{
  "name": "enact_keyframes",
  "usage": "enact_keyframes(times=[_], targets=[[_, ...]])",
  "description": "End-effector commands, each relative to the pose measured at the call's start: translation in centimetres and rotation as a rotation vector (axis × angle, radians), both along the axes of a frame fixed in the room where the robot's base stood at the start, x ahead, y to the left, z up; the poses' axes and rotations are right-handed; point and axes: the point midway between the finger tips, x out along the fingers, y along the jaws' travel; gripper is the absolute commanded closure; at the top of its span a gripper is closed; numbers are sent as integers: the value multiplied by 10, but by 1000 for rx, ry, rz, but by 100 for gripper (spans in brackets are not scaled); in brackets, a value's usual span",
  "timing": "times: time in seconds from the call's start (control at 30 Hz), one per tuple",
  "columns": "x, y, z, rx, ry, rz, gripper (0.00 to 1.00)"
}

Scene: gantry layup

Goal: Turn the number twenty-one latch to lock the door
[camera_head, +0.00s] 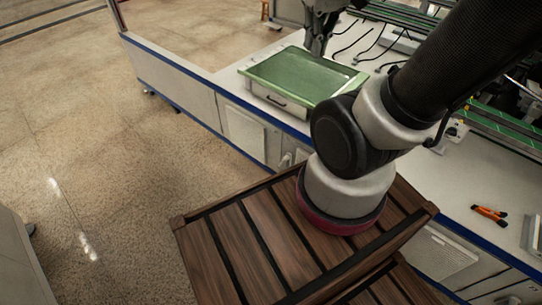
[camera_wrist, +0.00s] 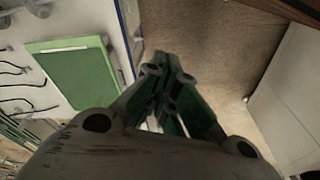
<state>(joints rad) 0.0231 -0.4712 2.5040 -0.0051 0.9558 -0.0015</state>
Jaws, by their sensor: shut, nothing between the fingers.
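The latch numbered twenty-one cannot be made out in either view, and no number is readable. Pale cabinet panels (camera_head: 245,130) line the front of the long workbench in the head view. My gripper (camera_wrist: 163,68) shows in the wrist view with its fingers together and nothing between them. Pale brown floor lies beyond the fingertips. No latch shows at the fingertips.
A green-topped box (camera_head: 305,75) sits on the bench; its green top also shows in the wrist view (camera_wrist: 75,92). A slatted wooden surface (camera_head: 235,245) stands before the bench. Orange-handled pliers (camera_head: 489,213) lie on the benchtop. Open floor (camera_head: 90,150) extends at left.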

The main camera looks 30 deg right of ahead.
Motion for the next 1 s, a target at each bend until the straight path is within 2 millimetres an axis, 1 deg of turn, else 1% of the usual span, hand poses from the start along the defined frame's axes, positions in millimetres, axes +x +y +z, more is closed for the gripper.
enact_keyframes(times=[0.27,0.37,0.47,0.57,0.6,0.67,0.7,0.77,0.8,0.87,0.9,0.97,1.0], targets=[[29,-6,-30,-5,120,-2,100],[43,-9,-48,-7,173,1,100],[64,-14,-74,-10,238,7,100],[88,-20,-111,-12,304,18,100],[98,-22,-127,-13,327,25,100],[111,-26,-154,-14,360,36,100],[121,-29,-173,-14,378,45,100],[133,-33,-203,-15,402,60,100],[141,-35,-225,-15,415,72,100],[152,-39,-259,-14,431,91,100],[158,-41,-282,-13,439,106,100],[167,-45,-320,-12,447,130,100],[172,-47,-346,-10,447,147,100]])
